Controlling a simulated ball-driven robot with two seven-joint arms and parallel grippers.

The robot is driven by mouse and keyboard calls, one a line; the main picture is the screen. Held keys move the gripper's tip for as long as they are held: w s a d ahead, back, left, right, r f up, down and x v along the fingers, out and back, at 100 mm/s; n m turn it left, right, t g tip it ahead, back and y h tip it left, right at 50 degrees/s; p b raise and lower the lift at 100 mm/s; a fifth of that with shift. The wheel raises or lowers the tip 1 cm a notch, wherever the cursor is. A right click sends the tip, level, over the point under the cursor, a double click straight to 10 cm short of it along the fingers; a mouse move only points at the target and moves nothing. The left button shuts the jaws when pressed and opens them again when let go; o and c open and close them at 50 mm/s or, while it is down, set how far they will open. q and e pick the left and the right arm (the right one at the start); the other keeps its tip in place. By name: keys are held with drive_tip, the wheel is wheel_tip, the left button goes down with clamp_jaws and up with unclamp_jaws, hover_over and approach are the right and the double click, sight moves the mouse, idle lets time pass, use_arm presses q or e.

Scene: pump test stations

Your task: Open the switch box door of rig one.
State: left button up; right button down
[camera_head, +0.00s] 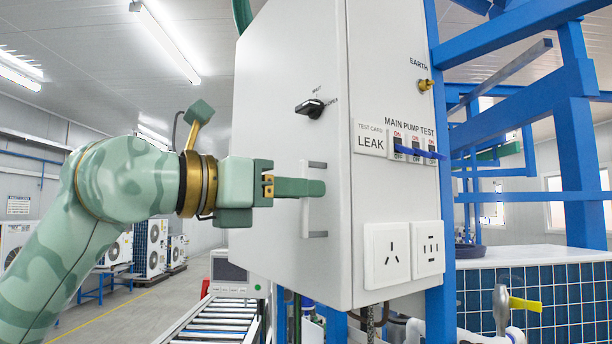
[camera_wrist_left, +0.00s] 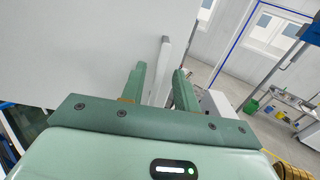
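The switch box (camera_head: 400,190) is a light grey cabinet on a blue frame. Its door (camera_head: 275,115) is the broad left face and looks shut. The door bears a black rotary knob (camera_head: 312,108) and a slim upright grey bar handle (camera_head: 306,205). My left gripper (camera_head: 318,188) is at the handle, with a green finger crossing the bar's middle. In the left wrist view, the two fingers (camera_wrist_left: 159,80) stand apart and the handle (camera_wrist_left: 163,58) shows between them; I cannot tell whether either finger touches it. My right gripper is not in view.
A roller conveyor (camera_head: 215,322) runs below. Blue frame posts (camera_head: 580,150) stand at right. Open floor lies at left.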

use_arm(q)
drive_tip(key=shift+x, duration=1)
drive_tip(key=shift+a, duration=0.15)
clamp_jaws()
